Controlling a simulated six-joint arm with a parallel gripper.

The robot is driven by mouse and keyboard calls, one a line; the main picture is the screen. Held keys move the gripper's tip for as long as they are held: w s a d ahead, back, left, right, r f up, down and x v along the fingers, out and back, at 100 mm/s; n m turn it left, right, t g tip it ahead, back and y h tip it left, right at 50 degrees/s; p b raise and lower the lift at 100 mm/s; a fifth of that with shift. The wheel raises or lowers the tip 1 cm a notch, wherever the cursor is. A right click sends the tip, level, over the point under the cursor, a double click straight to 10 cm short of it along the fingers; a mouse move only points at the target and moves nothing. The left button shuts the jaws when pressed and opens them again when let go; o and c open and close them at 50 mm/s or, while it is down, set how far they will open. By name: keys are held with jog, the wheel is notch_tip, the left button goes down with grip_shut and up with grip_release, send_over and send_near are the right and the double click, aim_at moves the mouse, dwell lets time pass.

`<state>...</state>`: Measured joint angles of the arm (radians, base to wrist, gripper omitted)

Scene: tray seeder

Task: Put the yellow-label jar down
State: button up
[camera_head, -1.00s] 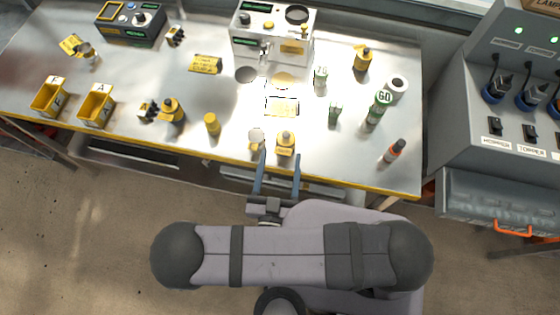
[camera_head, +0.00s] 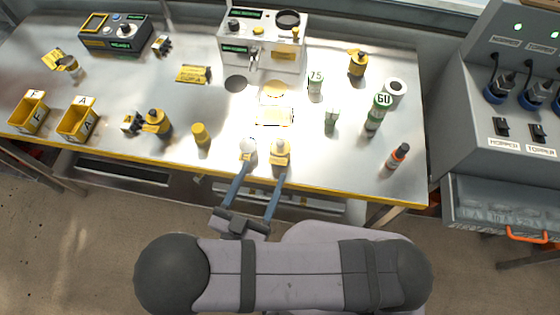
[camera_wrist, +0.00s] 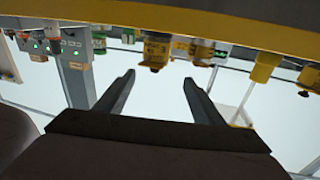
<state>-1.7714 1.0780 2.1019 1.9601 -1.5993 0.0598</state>
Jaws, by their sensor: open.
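I cannot tell which is the yellow-label jar.
A yellow cylinder (camera_head: 201,136) and a yellow bottle (camera_head: 157,122) stand to the left. Green-labelled bottles (camera_head: 332,119) and an orange-capped bottle (camera_head: 397,156) stand to the right. A yellow-rimmed square (camera_head: 275,117) lies behind. The yellow table edge (camera_head: 340,190) runs in front.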

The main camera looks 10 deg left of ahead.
aim_at(276, 156)
jog(key=shift+w+d+f+m+g+h+p, duration=0.15)
jog(key=shift+w+d+h, duration=0.3)
jog(key=shift+w, duration=1.25)
jog(key=shift+w+d+f+m+g+h+p, duration=0.1)
jog(key=shift+w+d+f+m+g+h, duration=0.35)
jog(key=shift+w, duration=1.25)
jog(key=shift+w+d+r+t+h+p, duration=0.1)
jog(key=shift+w+d, duration=0.55)
jog(key=shift+w, duration=1.05)
grip_shut()
